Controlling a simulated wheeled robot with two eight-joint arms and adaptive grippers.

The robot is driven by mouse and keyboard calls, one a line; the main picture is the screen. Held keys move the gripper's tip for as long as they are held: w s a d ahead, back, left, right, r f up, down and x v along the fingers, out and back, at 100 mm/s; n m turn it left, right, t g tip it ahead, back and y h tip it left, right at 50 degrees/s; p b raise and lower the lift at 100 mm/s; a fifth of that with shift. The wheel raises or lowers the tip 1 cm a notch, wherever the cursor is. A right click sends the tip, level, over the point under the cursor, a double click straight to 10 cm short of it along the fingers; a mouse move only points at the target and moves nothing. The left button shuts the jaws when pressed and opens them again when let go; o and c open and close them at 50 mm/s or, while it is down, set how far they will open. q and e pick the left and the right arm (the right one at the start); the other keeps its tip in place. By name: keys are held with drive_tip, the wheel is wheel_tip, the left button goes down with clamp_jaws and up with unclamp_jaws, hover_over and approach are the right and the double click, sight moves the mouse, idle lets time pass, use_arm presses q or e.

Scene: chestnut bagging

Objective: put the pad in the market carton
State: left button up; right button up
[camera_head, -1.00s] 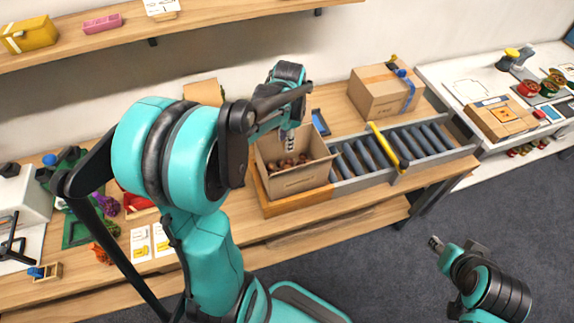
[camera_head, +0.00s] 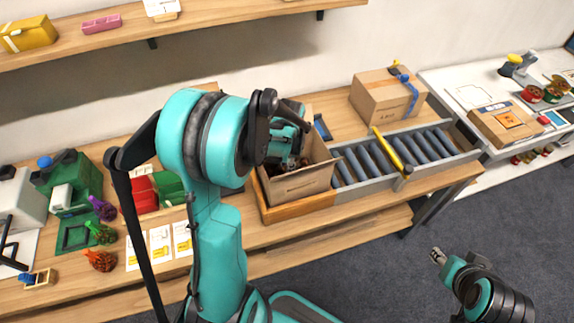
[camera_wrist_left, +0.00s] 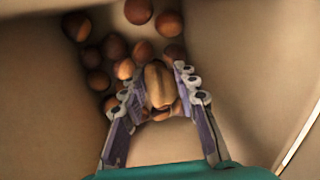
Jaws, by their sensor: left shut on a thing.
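The open market carton (camera_head: 298,187) stands on the bench, left of the rollers. My left gripper (camera_head: 292,162) reaches down into it, and the arm covers part of the opening. In the left wrist view my left gripper (camera_wrist_left: 158,88) is shut on a tan, rounded oblong thing (camera_wrist_left: 158,80), which appears to be the pad. It is inside the carton, beside and above loose brown chestnuts (camera_wrist_left: 113,46). I cannot tell whether it touches them. My right gripper (camera_head: 437,256) hangs over the floor at the lower right, too small to tell open from shut.
Grey rollers (camera_head: 390,155) with a yellow bar run right of the carton. A closed box (camera_head: 386,95) stands behind them. The carton walls (camera_wrist_left: 235,60) rise close around the left gripper.

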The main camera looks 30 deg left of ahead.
use_arm(q)
drive_tip(key=shift+f, duration=0.2)
drive_tip(key=o, duration=0.5)
drive_tip(key=shift+c, duration=0.2)
drive_tip(key=shift+r, duration=0.2)
wheel_tip(320, 180, up, 12)
drive_tip(key=p, duration=0.3)
drive_tip(key=shift+s+d, duration=0.3)
drive_tip(key=shift+d, duration=0.05)
